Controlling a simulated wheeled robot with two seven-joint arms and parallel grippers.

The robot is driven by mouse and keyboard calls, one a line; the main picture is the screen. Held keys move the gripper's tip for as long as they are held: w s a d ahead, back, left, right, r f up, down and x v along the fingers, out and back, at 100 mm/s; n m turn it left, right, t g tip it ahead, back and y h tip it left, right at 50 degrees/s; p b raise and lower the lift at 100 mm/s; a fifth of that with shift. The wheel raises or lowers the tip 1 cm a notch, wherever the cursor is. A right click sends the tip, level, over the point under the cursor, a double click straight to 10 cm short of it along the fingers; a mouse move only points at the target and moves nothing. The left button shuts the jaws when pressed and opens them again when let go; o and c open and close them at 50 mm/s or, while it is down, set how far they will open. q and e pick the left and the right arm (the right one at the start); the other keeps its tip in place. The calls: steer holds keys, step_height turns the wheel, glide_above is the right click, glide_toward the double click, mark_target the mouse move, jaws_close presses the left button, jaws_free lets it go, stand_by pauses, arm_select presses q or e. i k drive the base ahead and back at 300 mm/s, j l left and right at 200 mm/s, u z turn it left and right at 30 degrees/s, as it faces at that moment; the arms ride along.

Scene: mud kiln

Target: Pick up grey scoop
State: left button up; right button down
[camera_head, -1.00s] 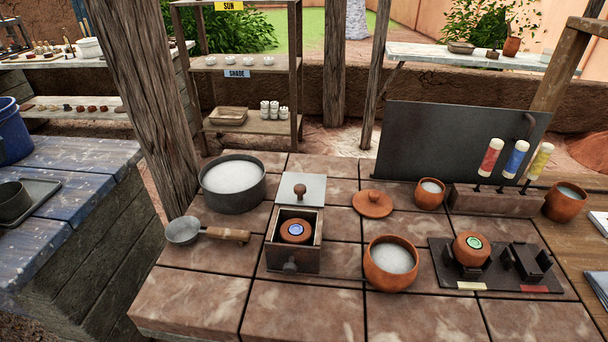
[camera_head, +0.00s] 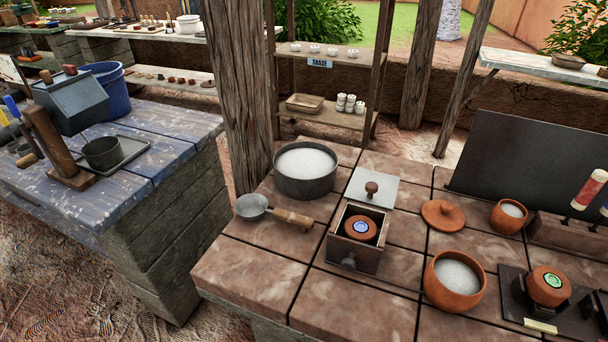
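The grey scoop (camera_head: 252,207) lies on the tiled table (camera_head: 240,268) near its left edge. It has a round grey metal bowl and a wooden handle (camera_head: 292,219) pointing right and slightly toward me. It lies just in front of a grey pot (camera_head: 306,183) of white powder and to the left of a small open wooden box (camera_head: 343,254). Nothing covers the scoop. Neither of my grippers shows in the head view.
A wooden post (camera_head: 236,90) rises behind the table's left corner. A clay pot (camera_head: 454,281) of white powder and a clay lid (camera_head: 443,215) stand right of the box. A blue plank bench (camera_head: 168,128) stands left across a gap. The front left tiles are bare.

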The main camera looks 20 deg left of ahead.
mark_target(252, 206)
steer(key=i+j, duration=0.1)
steer(key=j, duration=0.7)
steer(key=i+j+z, duration=0.15)
steer(key=j, duration=0.65)
steer(key=k, duration=0.05)
